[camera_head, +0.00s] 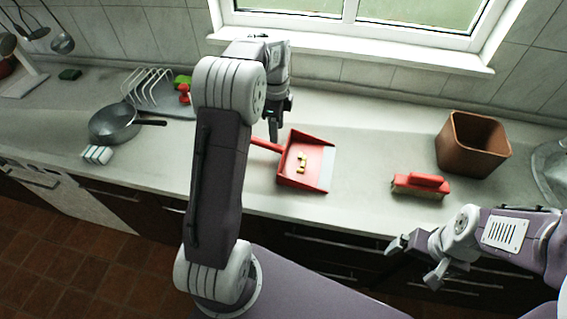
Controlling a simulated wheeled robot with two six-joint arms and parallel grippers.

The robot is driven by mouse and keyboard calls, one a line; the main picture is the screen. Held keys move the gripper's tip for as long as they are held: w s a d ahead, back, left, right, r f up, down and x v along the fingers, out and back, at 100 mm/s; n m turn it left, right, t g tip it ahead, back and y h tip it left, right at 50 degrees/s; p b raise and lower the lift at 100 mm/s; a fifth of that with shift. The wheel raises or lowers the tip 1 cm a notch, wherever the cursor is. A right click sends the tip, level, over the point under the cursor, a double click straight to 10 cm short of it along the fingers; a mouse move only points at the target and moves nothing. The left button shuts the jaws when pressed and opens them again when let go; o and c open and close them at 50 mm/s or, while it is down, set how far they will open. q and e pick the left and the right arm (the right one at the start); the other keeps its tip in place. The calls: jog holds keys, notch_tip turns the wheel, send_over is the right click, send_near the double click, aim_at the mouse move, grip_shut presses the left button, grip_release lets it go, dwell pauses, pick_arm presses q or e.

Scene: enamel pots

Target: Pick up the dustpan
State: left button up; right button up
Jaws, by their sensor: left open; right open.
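The red dustpan (314,165) lies on the light countertop near the middle, with a few small yellow pieces (301,162) in it. Its red handle (266,146) points left, and its left end is hidden behind my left arm. My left gripper (276,125) is open, pointing down, at or just above the handle; I cannot tell whether it touches. My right gripper (416,262) is open and empty, in front of the counter's front edge at the lower right, well away from the dustpan.
A red brush (420,184) lies right of the dustpan, with a brown square bin (472,146) behind it. At left are a dark pan (115,123), a wire rack (149,86) and small white blocks (97,154). The counter (376,150) is clear between dustpan and bin.

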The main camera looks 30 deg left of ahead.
aim_at(275, 146)
pick_arm(q)
jog(key=f, duration=0.3)
jog(key=shift+s+a+f, duration=0.2)
jog(key=shift+s, duration=0.1)
jog(key=shift+a+f, duration=0.2)
jog(key=f, duration=0.4)
jog(key=shift+s+d+f+b, duration=0.15)
jog(key=shift+s+d+b, duration=0.15)
jog(key=shift+d, duration=0.1)
jog(key=shift+a+f, duration=0.2)
jog(key=shift+f, duration=0.2)
jog(key=shift+d, duration=0.1)
grip_shut()
